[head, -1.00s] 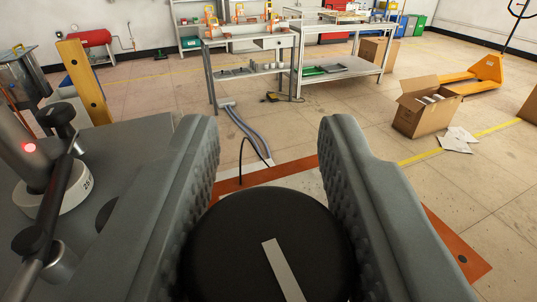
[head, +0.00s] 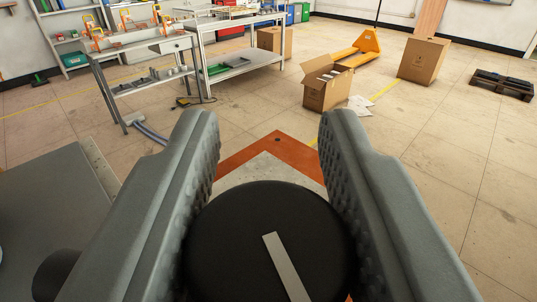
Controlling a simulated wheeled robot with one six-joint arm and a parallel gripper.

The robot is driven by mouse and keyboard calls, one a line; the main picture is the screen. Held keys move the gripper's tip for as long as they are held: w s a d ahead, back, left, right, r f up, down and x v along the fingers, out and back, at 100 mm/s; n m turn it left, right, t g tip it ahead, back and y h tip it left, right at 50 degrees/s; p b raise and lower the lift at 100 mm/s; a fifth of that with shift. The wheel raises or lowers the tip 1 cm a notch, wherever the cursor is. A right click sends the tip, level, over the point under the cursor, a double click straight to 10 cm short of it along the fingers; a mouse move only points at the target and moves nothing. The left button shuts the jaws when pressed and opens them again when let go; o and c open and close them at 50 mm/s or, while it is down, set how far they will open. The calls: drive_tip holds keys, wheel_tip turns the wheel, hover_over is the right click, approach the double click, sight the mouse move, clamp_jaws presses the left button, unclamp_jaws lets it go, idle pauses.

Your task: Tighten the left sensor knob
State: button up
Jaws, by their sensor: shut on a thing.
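A round black knob (head: 265,212) with a pale stripe across its top sits at the bottom middle of the head view. My gripper (head: 268,125) has its two grey, dimpled fingers on either side of the knob and is shut on it. The stripe slants from the knob's middle toward its lower right edge. The knob's lower part and whatever it is mounted on are hidden.
A grey flat surface (head: 55,205) lies at the left, with a dark rounded part (head: 55,275) at its lower edge. Metal benches (head: 240,62), an open carton (head: 328,88) and a yellow pallet truck (head: 358,48) stand farther off on open floor.

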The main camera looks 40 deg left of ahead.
drive_tip(key=shift+m+t+h, duration=0.5)
drive_tip(key=shift+h, duration=0.1)
drive_tip(key=shift+w+d+h, duration=0.1)
drive_tip(key=shift+h, duration=0.2)
drive_tip(key=o, duration=0.9)
drive_tip(key=v, duration=1.7)
drive_tip(key=shift+s+d+f, duration=0.1)
drive_tip(key=shift+s+f, duration=0.1)
drive_tip(key=shift+f, duration=0.05)
